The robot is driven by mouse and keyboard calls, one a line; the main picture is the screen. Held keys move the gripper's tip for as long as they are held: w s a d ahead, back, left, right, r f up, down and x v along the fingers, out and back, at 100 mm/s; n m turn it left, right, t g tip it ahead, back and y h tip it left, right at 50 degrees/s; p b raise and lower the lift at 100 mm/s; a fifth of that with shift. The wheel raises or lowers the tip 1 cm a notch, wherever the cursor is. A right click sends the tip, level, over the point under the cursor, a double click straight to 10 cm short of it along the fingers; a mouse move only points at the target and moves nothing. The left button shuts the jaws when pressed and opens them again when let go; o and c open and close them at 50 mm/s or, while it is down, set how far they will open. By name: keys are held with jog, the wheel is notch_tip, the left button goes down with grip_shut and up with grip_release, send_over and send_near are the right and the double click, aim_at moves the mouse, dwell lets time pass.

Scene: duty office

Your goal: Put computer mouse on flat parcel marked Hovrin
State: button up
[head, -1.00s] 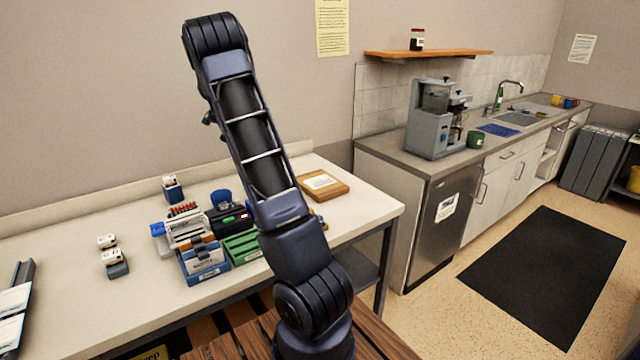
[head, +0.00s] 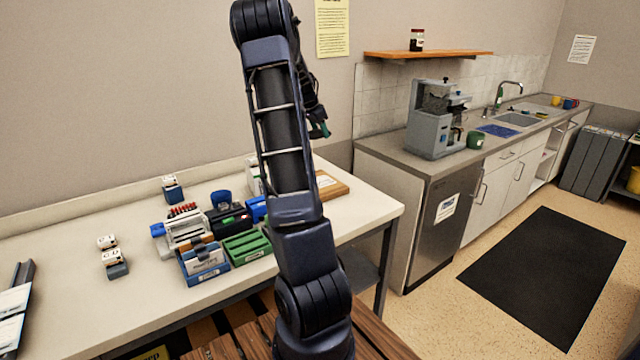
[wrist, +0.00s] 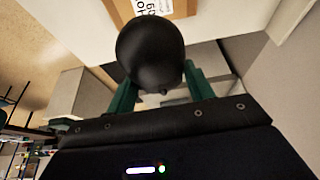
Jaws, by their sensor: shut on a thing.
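The black computer mouse (wrist: 150,50) is between the green fingers of my gripper (wrist: 158,80) in the wrist view. My gripper is shut on it. The flat parcel (wrist: 183,8) is brown with a white label, partly cut off at the top edge of the wrist view; its label letters are only partly readable. In the head view the parcel (head: 338,188) lies at the right end of the white table, partly hidden by my arm. My gripper (head: 320,131) is raised above the table there, near the parcel. The mouse cannot be made out in the head view.
Blue and green trays (head: 245,247) and small office items crowd the table's middle, left of my arm. Small blocks (head: 113,262) stand further left. A counter with a coffee machine (head: 432,120) is on the right. A wooden shelf (head: 425,54) hangs above it.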

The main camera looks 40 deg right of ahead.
aim_at(324, 181)
jog(key=shift+s+d+f, duration=0.15)
jog(key=shift+s+f, duration=0.1)
jog(key=shift+f, duration=0.1)
notch_tip(324, 181, down, 19)
jog(key=shift+f, duration=0.15)
jog(key=shift+f, duration=0.1)
dwell(0.3)
jog(key=o, duration=1)
